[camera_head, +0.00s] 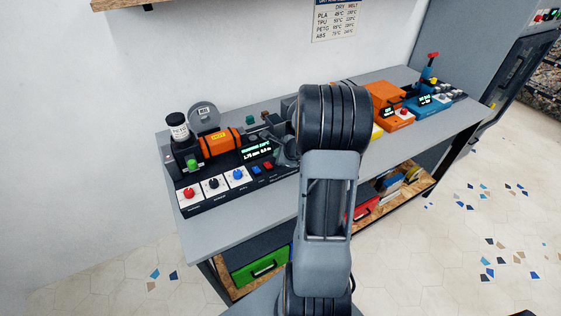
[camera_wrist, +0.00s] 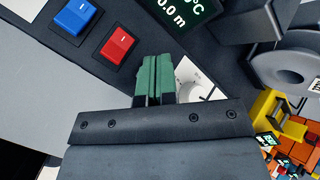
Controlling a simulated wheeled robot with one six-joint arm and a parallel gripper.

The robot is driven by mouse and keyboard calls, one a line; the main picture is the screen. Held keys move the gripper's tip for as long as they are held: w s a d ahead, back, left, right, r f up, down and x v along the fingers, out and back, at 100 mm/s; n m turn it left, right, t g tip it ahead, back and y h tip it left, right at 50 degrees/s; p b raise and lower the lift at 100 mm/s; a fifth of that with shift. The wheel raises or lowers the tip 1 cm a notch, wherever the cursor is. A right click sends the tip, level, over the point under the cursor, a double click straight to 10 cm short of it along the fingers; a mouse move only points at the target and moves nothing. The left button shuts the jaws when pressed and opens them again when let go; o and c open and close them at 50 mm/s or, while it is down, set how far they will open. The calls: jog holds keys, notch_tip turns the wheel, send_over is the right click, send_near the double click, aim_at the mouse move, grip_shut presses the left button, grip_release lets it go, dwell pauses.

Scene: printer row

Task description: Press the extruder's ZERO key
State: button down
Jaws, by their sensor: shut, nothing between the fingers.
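The extruder's black control panel (camera_head: 214,199) is at the left of the bench. It carries a red knob (camera_head: 188,193), a black knob (camera_head: 213,184) and a blue knob (camera_head: 238,174) on white plates, then a blue key (camera_head: 256,169) and a red key (camera_head: 268,166). The wrist view shows the blue key (camera_wrist: 76,17) and red key (camera_wrist: 117,45) close up; no ZERO label is readable. My gripper (camera_wrist: 155,60) has its green fingertips shut and empty, over the panel just right of and below the red key. Contact cannot be told. My arm hides the gripper in the head view.
The extruder's lit display (camera_head: 257,152) is behind the keys, and an orange barrel (camera_head: 221,141) stands further left. A white plate with a pale knob (camera_wrist: 196,86) is close right of my fingers. Orange (camera_head: 384,97) and blue (camera_head: 424,99) machines stand further right. The bench's front strip (camera_head: 225,232) is clear.

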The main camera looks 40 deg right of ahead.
jog(key=shift+r, duration=0.1)
jog(key=shift+r+p, duration=1.95)
jog(key=shift+r, duration=0.5)
jog(key=s+a+n+y, duration=0.1)
jog(key=s+a+f+n+g, duration=0.1)
jog(key=a+n, duration=0.1)
jog(key=shift+f+n+y, duration=0.15)
jog(key=shift+n+y, duration=0.15)
jog(key=shift+y, duration=0.1)
jog(key=s+a+r+n+g+h, duration=0.1)
jog(key=s+a+r+n, duration=0.6)
jog(key=a+n, duration=0.2)
jog(key=s+a+r+n+g+h, duration=0.1)
jog(key=s+a+r+n+g, duration=0.1)
jog(key=s+a+r+n, duration=0.6)
jog(key=a+n, duration=0.2)
jog(key=n, duration=0.3)
jog(key=shift+s+a+n+g, duration=0.3)
